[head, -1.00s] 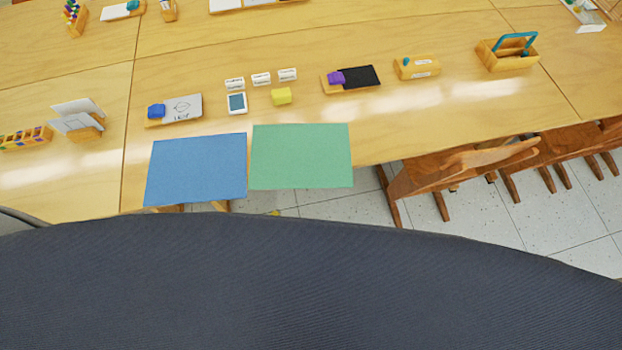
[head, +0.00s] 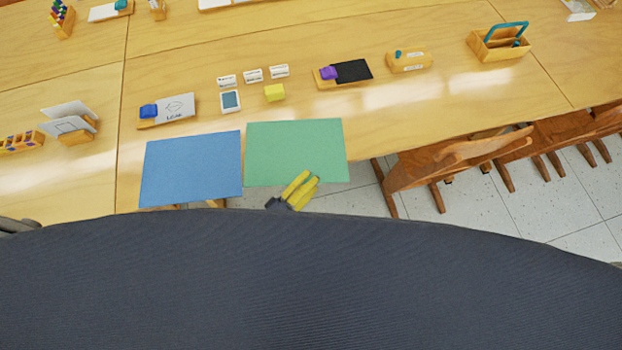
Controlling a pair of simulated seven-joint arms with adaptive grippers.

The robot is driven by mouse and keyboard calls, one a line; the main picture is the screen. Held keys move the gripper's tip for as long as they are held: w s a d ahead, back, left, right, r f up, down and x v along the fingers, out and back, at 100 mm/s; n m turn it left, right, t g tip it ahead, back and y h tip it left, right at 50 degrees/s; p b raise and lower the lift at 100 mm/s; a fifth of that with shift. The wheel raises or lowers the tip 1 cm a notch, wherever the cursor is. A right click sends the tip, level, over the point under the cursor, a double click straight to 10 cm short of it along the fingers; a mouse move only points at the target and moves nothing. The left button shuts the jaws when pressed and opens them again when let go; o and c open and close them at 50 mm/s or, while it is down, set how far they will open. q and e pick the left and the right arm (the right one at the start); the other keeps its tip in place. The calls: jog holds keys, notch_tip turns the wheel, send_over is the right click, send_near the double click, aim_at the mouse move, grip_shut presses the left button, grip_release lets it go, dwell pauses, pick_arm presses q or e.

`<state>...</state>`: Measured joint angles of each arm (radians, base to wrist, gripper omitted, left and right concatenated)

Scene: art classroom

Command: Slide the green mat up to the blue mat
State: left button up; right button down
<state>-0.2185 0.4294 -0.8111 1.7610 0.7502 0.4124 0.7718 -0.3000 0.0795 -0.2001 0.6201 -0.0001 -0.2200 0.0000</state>
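The green mat (head: 290,148) lies flat at the front of the table, right of the blue mat (head: 190,165). A thin strip of table shows between their facing edges. The green mat's front edge sits slightly farther back than the blue mat's, and both mats reach the table's front edge. My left gripper (head: 311,176) has yellow fingers close together, looking shut with nothing between them. Its fingertips are over the green mat's front edge, right of its middle; I cannot tell whether they touch it. My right gripper is not in view.
Wooden chairs (head: 450,160) stand at the right front edge. The table right of the green mat is bare.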

pick_arm(q)
jog(key=shift+w+d, duration=0.15)
jog(key=shift+w, duration=0.1)
grip_shut()
dwell(0.4)
